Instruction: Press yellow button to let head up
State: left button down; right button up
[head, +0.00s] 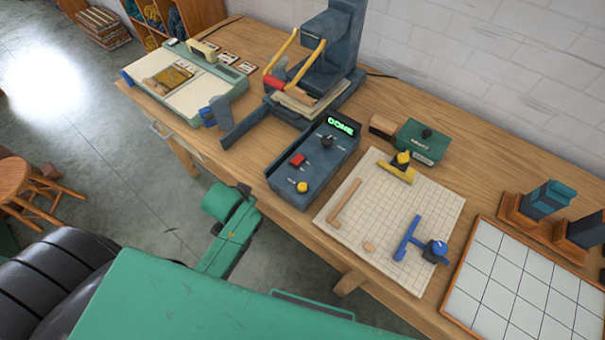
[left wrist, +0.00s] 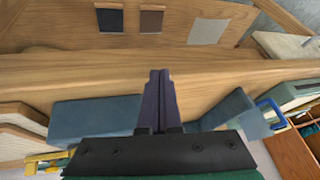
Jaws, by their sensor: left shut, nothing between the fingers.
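The yellow button (head: 302,187) sits at the near end of a dark blue control box (head: 318,160) on the workbench. A red button and a black knob are farther up the box, and its green display reads DONE. The box joins a blue press with a head (head: 328,38), yellow bars and a red grip. A stack of boards (head: 303,101) lies under the head. In the left wrist view my left gripper (left wrist: 160,75) is shut and empty, beside the bench's wooden edge. Its fingertips cannot be made out in the head view. My right gripper is not in view.
A gridded cutting board (head: 390,215) with yellow and blue tools lies right of the box. A green box (head: 421,142) stands behind it. A white-tiled tray (head: 510,285) is at right. A pale green-framed board (head: 190,83) is at left.

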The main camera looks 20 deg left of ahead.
pick_arm(q)
jog(key=w+a+r+m+t+y+p, duration=0.1)
jog(key=w+r+t, duration=0.4)
jog(key=r, duration=0.6)
jog(key=w+r+t+p, duration=0.1)
jog(key=w+r+t, duration=0.2)
jog(key=w+r, duration=0.5)
jog(key=w+d+r+m+t+h, duration=0.2)
jog(key=d+r+m+t+h, duration=0.2)
jog(key=d+r+m+h, duration=0.85)
jog(key=s+d+f+m+g+h, duration=0.35)
jog(key=d+m+g, duration=0.3)
jog(key=g, duration=0.25)
jog(key=s+a+f+m+g+y, duration=0.1)
jog(key=s+a+f+g+y, duration=0.1)
jog(key=f, duration=0.3)
jog(key=s+a+f+m+g+y, duration=0.1)
jog(key=s+a+f+g+y, duration=0.2)
jog(key=s+f+g, duration=0.1)
jog(key=shift+f+g+p, duration=0.3)
jog(key=shift+f, duration=0.35)
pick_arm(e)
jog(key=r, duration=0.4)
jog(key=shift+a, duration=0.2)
pick_arm(q)
jog(key=shift+s, duration=0.1)
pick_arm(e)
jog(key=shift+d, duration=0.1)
